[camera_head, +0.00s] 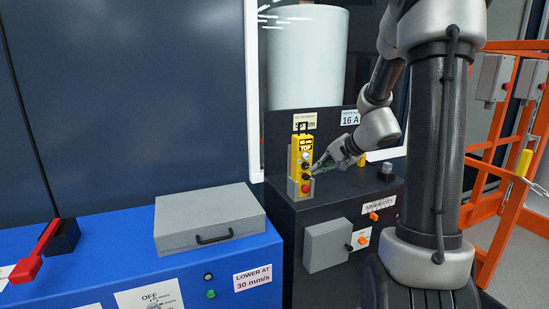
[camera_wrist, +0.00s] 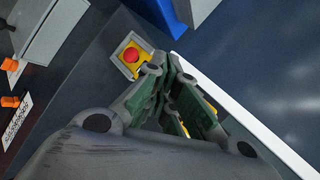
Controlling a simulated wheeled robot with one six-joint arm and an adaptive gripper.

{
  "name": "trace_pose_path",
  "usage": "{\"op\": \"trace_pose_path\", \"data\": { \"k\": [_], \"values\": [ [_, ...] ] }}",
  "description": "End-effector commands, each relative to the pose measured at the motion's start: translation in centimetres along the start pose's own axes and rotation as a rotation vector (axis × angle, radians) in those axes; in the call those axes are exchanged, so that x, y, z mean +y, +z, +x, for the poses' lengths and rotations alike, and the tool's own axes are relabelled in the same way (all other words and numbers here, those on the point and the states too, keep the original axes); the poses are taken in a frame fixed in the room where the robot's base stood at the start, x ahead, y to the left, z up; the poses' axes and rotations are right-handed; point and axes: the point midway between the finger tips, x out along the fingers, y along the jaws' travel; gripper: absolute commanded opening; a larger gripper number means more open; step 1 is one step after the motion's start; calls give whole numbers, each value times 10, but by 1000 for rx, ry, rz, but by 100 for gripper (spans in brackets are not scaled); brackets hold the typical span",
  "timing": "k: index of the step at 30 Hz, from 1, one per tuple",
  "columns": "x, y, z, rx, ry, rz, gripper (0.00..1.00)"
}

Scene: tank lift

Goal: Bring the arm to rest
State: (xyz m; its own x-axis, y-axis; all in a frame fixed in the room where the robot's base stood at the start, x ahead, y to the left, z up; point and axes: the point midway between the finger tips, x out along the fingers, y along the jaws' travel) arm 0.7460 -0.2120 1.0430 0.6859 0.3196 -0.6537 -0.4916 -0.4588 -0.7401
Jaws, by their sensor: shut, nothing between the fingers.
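My gripper (camera_head: 318,171) is shut and empty at the end of my arm, which reaches across the dark control cabinet (camera_head: 345,205). Its fingertips are close to the yellow pendant (camera_head: 296,155), which stands upright in a grey holder and has a red button at its bottom end. I cannot tell whether the fingers touch the pendant. In the wrist view the closed fingers (camera_wrist: 172,62) point toward the pendant, with its red button (camera_wrist: 131,55) beside the tips. The fingers hide much of the pendant's body there.
A blue console (camera_head: 120,265) at the left carries a grey case (camera_head: 208,218) and a red lever (camera_head: 35,252). A white tank (camera_head: 307,55) stands behind the cabinet. Orange railing (camera_head: 500,205) is at the right. A grey box (camera_head: 325,245) sticks out from the cabinet front.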

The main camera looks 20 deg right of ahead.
Motion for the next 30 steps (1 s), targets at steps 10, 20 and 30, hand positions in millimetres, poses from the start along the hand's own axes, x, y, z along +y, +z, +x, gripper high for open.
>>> {"op": "trace_pose_path", "data": {
  "k": [10,20,30],
  "values": [
    [35,33,-10,-130,101,51,0],
    [78,132,-119,-349,430,-276,0],
    [80,178,-218,-281,609,-824,0]
  ]
}}
